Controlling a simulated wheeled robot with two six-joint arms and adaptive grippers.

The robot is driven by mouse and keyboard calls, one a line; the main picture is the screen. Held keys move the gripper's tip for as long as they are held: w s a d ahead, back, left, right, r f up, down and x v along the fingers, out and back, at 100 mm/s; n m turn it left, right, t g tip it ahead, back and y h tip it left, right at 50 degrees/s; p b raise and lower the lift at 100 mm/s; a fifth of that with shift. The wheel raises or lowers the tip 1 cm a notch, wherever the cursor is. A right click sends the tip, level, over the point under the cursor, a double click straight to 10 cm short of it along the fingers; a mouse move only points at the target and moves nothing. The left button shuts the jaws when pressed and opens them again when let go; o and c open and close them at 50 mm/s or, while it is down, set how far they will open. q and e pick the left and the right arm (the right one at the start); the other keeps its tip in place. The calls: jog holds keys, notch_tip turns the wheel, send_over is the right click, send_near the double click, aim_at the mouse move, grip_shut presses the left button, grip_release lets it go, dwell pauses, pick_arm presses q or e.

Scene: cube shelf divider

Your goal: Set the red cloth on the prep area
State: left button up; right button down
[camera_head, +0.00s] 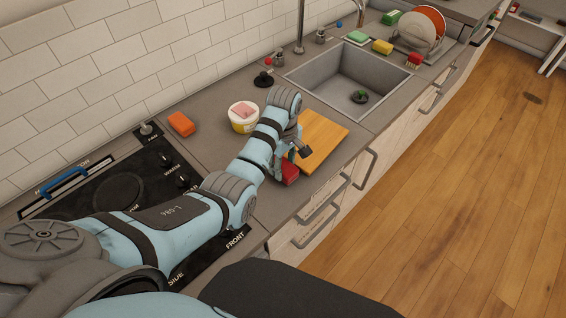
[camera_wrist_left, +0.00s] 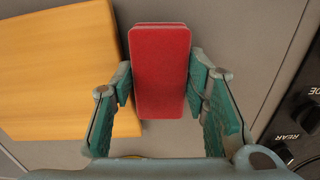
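The red cloth (camera_head: 291,173) is a folded block at the near edge of the wooden board in the head view, partly hidden by my left gripper (camera_head: 292,157). In the left wrist view the red cloth (camera_wrist_left: 160,72) stands lengthwise between the two fingers of my left gripper (camera_wrist_left: 160,84), which press against its left and right sides. The wooden board (camera_head: 322,138) lies on the counter beside it; it also shows in the left wrist view (camera_wrist_left: 55,70). No area is marked as the prep area. My right gripper is not in view.
An orange sponge (camera_head: 181,124) lies near the black stove (camera_head: 118,192). The sink (camera_head: 312,79) lies beyond the board, with a dish rack (camera_head: 414,47) farther along. The board's visible top is bare.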

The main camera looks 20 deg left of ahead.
pick_arm(q)
jog(key=shift+o, duration=1)
jog(key=shift+o, duration=0.3)
jog(key=o, duration=0.5)
notch_tip(320, 180, up, 3)
jog(key=p, duration=0.3)
jog(key=shift+f, duration=0.1)
jog(key=shift+w+r, duration=0.1)
jog(key=shift+r, duration=2.5)
